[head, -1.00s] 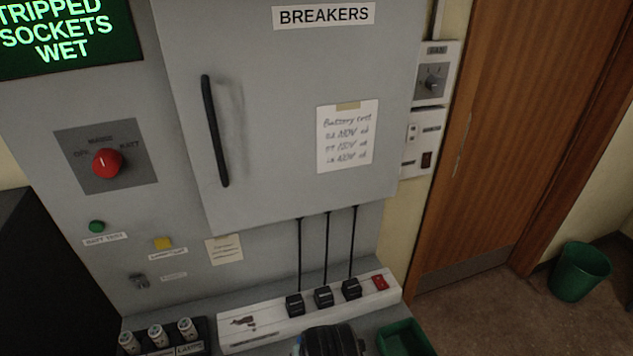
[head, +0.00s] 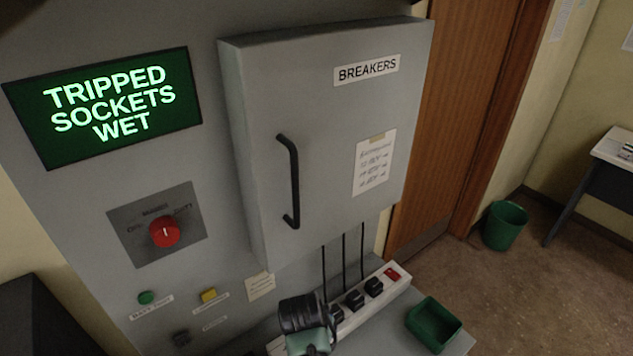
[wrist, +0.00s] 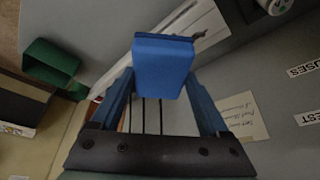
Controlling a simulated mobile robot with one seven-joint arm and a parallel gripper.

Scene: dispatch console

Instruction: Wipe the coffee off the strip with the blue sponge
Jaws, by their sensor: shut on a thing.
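My gripper (wrist: 160,82) is shut on the blue sponge (wrist: 163,62), which sits between its blue fingers in the wrist view. The white strip (head: 399,287) lies on the ledge below the breaker cabinet, with black plugs and a red switch (head: 391,274). Part of the strip (wrist: 213,24) shows beyond the sponge in the wrist view, with a small dark mark beside the sponge's edge. In the head view my wrist covers the strip's left part, so the brown coffee there is hidden. Whether the sponge touches the strip cannot be told.
The breaker cabinet (head: 335,130) juts out above the strip, with black cables hanging to the plugs. A green tray (head: 436,322) stands right of the strip. The screen (head: 105,105) reads "TRIPPED SOCKETS WET". A red knob (head: 165,232) is on the panel at left.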

